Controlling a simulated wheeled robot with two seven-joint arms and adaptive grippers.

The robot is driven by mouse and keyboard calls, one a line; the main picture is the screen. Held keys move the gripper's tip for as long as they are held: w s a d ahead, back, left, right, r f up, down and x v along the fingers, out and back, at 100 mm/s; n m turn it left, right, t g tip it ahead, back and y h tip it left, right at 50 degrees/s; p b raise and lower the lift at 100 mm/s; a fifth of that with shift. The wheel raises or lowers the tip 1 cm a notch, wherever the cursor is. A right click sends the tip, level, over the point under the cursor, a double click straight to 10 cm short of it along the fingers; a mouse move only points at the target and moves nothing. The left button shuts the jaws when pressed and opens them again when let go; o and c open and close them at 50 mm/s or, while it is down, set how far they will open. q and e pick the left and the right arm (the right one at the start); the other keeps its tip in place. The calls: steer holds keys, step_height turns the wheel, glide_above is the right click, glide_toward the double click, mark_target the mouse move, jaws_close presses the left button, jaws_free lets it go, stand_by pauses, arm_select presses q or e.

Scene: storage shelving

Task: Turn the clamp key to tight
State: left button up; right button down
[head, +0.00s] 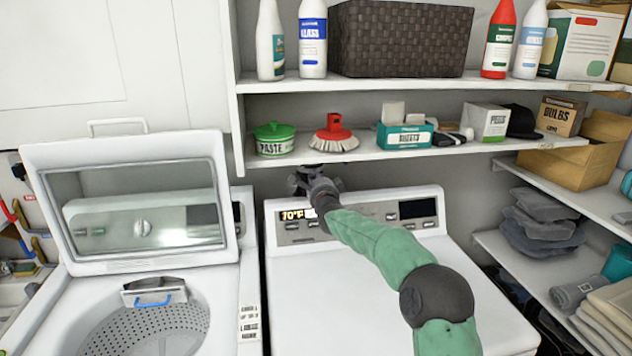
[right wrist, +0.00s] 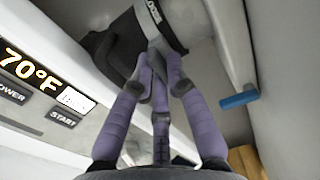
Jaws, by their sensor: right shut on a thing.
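My right gripper (head: 318,188) is at the back of the white dryer, just under the lower shelf. In the right wrist view its purple fingers (right wrist: 160,75) are closed around a thin grey metal piece, which I take as the clamp key (right wrist: 156,58). The key sits against a grey band (right wrist: 160,27) on a dark hose-like body (right wrist: 112,50). White lettering shows beside the band, but I cannot read it surely. The fingers hide part of the key. In the head view the clamp is mostly hidden behind my gripper. My left gripper is not in view.
The dryer's control panel (head: 370,218) lies close below my right gripper. The lower shelf (head: 400,152), with a red brush (head: 334,135) and a paste tub (head: 273,140), hangs just above. A blue-tipped part (right wrist: 238,99) stands to the right. An open washer (head: 140,250) is at left.

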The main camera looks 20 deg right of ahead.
steer(key=shift+r, duration=0.2)
steer(key=c, duration=1.4)
jaws_free()
steer(key=shift+d, duration=0.1)
steer(key=shift+o, duration=0.9)
steer(key=shift+f, duration=0.1)
steer(key=v, duration=1.2)
